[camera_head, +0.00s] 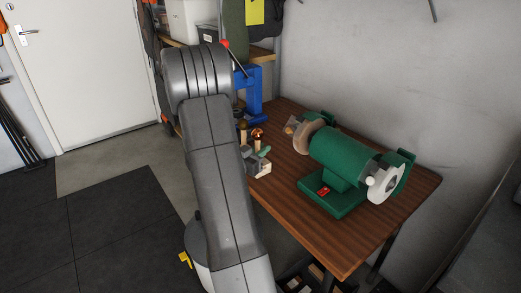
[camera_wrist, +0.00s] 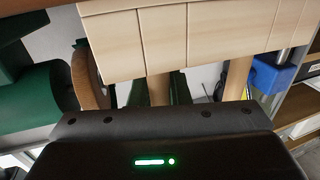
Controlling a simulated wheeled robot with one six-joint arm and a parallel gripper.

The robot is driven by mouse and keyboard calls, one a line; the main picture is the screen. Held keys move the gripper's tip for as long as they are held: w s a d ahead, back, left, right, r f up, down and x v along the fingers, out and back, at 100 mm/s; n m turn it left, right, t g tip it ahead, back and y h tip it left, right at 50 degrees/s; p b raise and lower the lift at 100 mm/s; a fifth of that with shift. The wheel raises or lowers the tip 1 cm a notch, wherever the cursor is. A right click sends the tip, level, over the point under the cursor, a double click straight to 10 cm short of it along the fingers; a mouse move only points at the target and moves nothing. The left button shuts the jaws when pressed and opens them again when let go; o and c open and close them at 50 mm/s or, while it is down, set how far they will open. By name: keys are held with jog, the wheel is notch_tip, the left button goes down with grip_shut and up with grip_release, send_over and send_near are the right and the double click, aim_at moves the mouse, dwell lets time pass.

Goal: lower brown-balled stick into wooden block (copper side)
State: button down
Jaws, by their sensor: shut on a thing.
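The pale wooden block (camera_head: 263,169) sits near the bench's left edge, partly hidden by my arm. The copper ball (camera_head: 257,133) shows on a stick above it. The brown ball (camera_head: 241,122) is left of it on a pale stick, close to my arm. In the wrist view, which looks inverted, the block's paneled face (camera_wrist: 180,38) fills the top. Two pale sticks (camera_wrist: 160,88) (camera_wrist: 238,78) run from the block toward my gripper's dark housing (camera_wrist: 160,140). My gripper is shut on the brown-balled stick. Its fingertips and the stick's lower end are hidden.
A green bench grinder (camera_head: 338,158) stands right of the block on the wooden bench (camera_head: 340,245). A blue machine (camera_head: 251,92) stands behind the block. Shelves and containers (camera_head: 190,20) are at the back. The bench's front right is clear.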

jog(key=c, duration=1.3)
grip_release()
jog(key=p+v, duration=0.1)
jog(key=v, duration=1.2)
jog(key=shift+s+a, duration=0.25)
jog(key=shift+s, duration=0.05)
jog(key=shift+d, duration=0.1)
jog(key=b+x, duration=0.1)
jog(key=x, duration=1.2)
jog(key=shift+w+d, duration=0.2)
jog(key=shift+w, duration=0.1)
jog(key=shift+r, duration=0.35)
